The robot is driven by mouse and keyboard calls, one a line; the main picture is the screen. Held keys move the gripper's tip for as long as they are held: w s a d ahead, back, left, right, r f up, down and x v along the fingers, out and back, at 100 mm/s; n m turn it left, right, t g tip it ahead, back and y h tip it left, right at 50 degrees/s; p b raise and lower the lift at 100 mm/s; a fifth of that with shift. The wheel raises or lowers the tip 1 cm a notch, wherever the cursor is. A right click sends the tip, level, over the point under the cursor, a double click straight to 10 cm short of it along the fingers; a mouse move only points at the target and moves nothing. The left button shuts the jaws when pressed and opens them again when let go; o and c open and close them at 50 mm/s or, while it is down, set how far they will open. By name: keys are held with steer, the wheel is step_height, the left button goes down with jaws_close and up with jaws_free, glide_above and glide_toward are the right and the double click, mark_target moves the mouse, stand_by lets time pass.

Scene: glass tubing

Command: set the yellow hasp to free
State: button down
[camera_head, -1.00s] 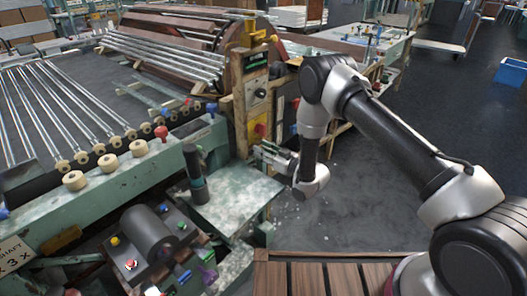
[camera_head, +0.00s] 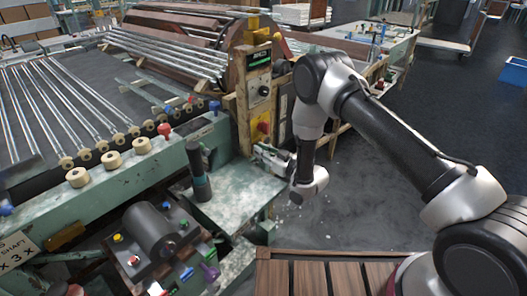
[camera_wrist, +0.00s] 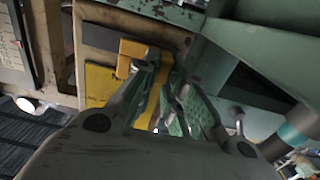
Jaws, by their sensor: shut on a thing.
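The yellow hasp (camera_wrist: 130,55) shows in the wrist view as a yellow-orange piece on the wooden post, with a yellow strip running down between my fingers. My gripper (camera_wrist: 166,70) is shut on it, with the fingertips at its upper part. The fingers hide part of the hasp, and its exact setting is hard to read. In the head view my gripper (camera_head: 262,156) reaches left to the lower part of the wooden post (camera_head: 242,115), and the hasp there is hidden or too small to make out.
A yellow plate with a red knob (camera_head: 263,127) is on the post just above my gripper. A green metal table (camera_head: 235,195) with a dark upright cylinder (camera_head: 197,165) stands below and left. Glass tubes (camera_head: 70,105) lie on the machine at left.

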steer(key=c, duration=1.5)
jaws_free()
steer(key=shift+s+a, duration=0.15)
steer(key=shift+s, duration=0.05)
steer(key=v, duration=1.2)
